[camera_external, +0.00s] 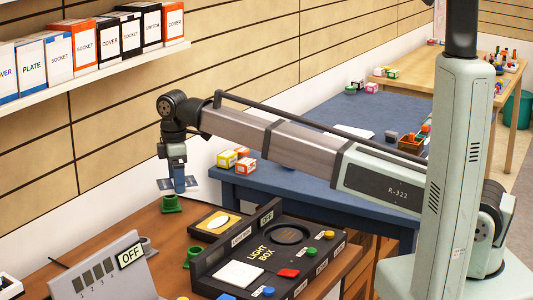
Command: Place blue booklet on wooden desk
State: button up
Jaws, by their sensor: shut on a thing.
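My gripper (179,184) hangs pointing down at the left, above the wooden desk (118,243). I cannot tell whether the booklet touches anything below.
A black light box (260,252) with coloured buttons fills the desk's right part. A grey panel marked OFF (108,268) stands at front left. A blue table (310,195) with small boxes is behind. A shelf of boxes (95,66) is at upper left.

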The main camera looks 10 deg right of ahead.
jog(key=s+a+m, duration=0.9)
jog(key=s+a, duration=1.2)
jog(key=a, duration=0.1)
jog(key=shift+a+r+m, duration=0.3)
jog(key=shift+s+f, duration=0.1)
jog(key=shift+f, duration=4.9)
jog(key=shift+f, duration=0.1)
jog(key=o, duration=1)
